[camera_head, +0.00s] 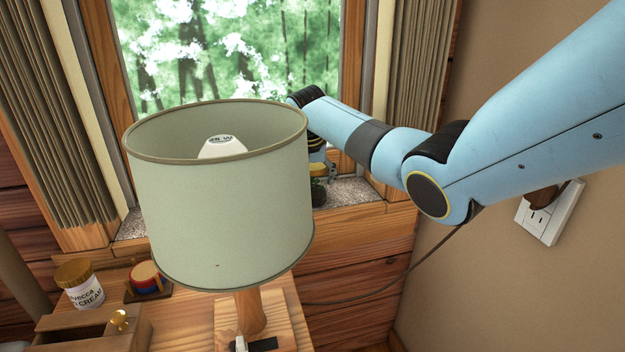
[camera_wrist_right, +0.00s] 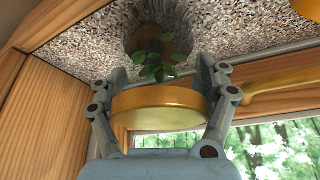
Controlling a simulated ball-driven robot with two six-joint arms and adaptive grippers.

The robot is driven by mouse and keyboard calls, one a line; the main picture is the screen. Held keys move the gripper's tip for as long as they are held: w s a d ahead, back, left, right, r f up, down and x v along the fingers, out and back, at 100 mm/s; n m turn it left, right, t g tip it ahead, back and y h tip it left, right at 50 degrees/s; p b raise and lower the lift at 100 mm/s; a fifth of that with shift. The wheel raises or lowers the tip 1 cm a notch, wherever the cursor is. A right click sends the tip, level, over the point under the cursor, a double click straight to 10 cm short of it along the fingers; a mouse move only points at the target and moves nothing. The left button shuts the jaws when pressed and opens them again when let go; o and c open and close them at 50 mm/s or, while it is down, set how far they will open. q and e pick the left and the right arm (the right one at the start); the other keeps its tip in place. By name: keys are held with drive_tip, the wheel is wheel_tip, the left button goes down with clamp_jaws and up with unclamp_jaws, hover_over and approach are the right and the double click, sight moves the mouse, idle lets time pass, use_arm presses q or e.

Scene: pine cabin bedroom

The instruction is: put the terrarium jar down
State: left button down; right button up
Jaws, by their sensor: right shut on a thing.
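The terrarium jar is mostly hidden behind the lampshade in the head view; its gold lid (camera_head: 317,169) and green plant (camera_head: 318,190) show at the shade's right edge, over the speckled window sill (camera_head: 345,192). In the right wrist view the round gold lid (camera_wrist_right: 160,105) sits between the fingers of my right gripper (camera_wrist_right: 163,76), which is shut on it. Green leaves (camera_wrist_right: 158,62) and dark soil show beyond the lid, against the speckled sill (camera_wrist_right: 80,42). I cannot tell whether the jar's base touches the sill. My left gripper is not in view.
A lamp with a pale green shade (camera_head: 220,210) stands close left of my right gripper. A cream jar (camera_head: 86,288), a red-and-blue round item (camera_head: 147,277) and a wooden box (camera_head: 90,332) are at lower left. A wall outlet (camera_head: 548,212) is at right.

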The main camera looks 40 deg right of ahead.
drive_tip(key=o, duration=1.6)
drive_tip(key=shift+r, duration=0.1)
drive_tip(key=p+v, duration=0.3)
drive_tip(key=v, duration=0.7)
drive_tip(key=shift+r+p, duration=0.4)
drive_tip(key=shift+s+a+r, duration=0.25)
drive_tip(key=shift+r, duration=0.3)
